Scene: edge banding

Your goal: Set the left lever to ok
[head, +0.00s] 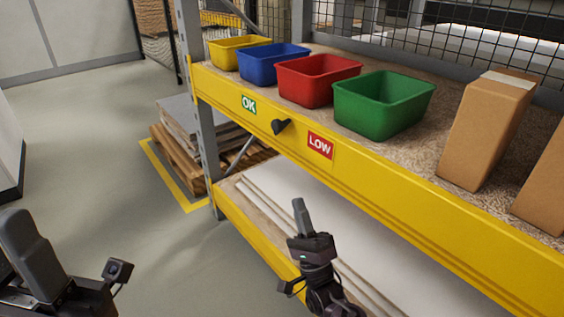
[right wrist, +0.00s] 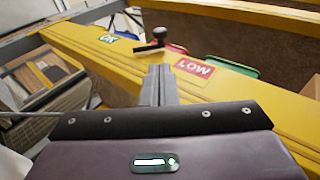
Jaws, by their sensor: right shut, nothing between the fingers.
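The lever (head: 281,126) is a small black handle on the front of the yellow shelf beam. It sits between a green OK label (head: 249,104) on its left and a red LOW label (head: 320,146) on its right. In the right wrist view the lever (right wrist: 157,36) shows just beyond the fingertips. My right gripper (head: 299,204) is shut and empty, below the lever and apart from it in the head view; its fingers (right wrist: 158,72) point toward the beam. My left gripper (head: 28,245) is at the lower left, far from the beam; its jaw opening cannot be made out.
Yellow (head: 240,50), blue (head: 273,62), red (head: 318,80) and green (head: 383,104) bins stand on the shelf above the beam, with cardboard boxes (head: 487,130) at right. White boards (head: 330,212) lie on the lower shelf.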

